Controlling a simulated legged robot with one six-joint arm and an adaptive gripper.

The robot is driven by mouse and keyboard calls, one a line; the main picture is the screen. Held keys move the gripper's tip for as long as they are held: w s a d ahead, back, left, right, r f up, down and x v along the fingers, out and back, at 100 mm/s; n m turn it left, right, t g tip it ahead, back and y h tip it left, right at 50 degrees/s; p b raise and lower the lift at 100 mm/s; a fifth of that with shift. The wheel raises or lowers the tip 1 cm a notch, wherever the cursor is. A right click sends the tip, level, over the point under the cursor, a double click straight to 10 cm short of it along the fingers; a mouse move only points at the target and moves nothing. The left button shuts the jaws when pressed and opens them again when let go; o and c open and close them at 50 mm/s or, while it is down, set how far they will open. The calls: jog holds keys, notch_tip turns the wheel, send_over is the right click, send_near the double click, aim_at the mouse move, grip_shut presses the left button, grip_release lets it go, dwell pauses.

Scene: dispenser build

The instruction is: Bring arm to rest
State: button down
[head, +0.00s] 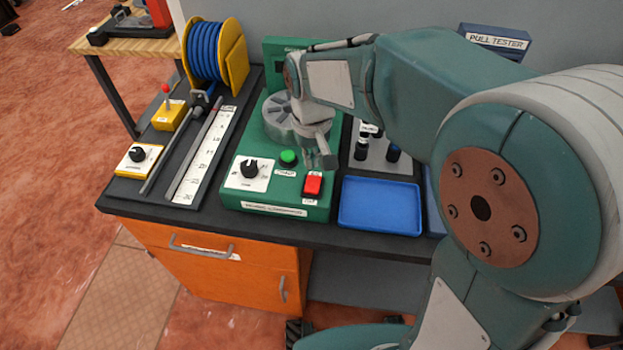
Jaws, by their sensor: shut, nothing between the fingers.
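My gripper (321,158) is shut and empty. It hangs above the front right part of the green dispenser machine (240,190), just behind its red button (312,186). The picture does not show clearly whether the fingertips touch the machine. My teal arm reaches in from the right side, bent at a large joint, and hides part of the machine's back and the bench's right side.
A blue tray (380,205) lies right of the machine, with dark posts on a grey plate (385,166) behind it. A blue cable spool (214,55) stands back left. The pull tester (495,40) is at the back. Open floor (60,150) lies left.

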jog(key=s+d+r+m+t, duration=0.2)
jog(key=s+d+r, duration=0.2)
jog(key=s+d, duration=0.3)
jog(key=s+d+r+m+t, duration=0.1)
jog(key=s+d+r+t, duration=0.2)
jog(key=s+d, duration=0.3)
jog(key=s+r, duration=0.1)
jog(key=s, duration=0.2)
jog(key=shift+d+m+t, duration=0.3)
jog(key=shift+d+m, duration=0.1)
jog(key=shift+w, duration=0.15)
jog(key=w+a+m+g, duration=0.1)
jog(key=w+a+g, duration=0.1)
jog(key=w+a, duration=0.4)
jog(key=w+a+m+g, duration=0.1)
jog(key=w+a+g, duration=0.2)
jog(key=w, duration=0.9)
jog(key=a, duration=0.3)
jog(key=shift+w+f, duration=0.2)
jog(key=shift+f, duration=0.2)
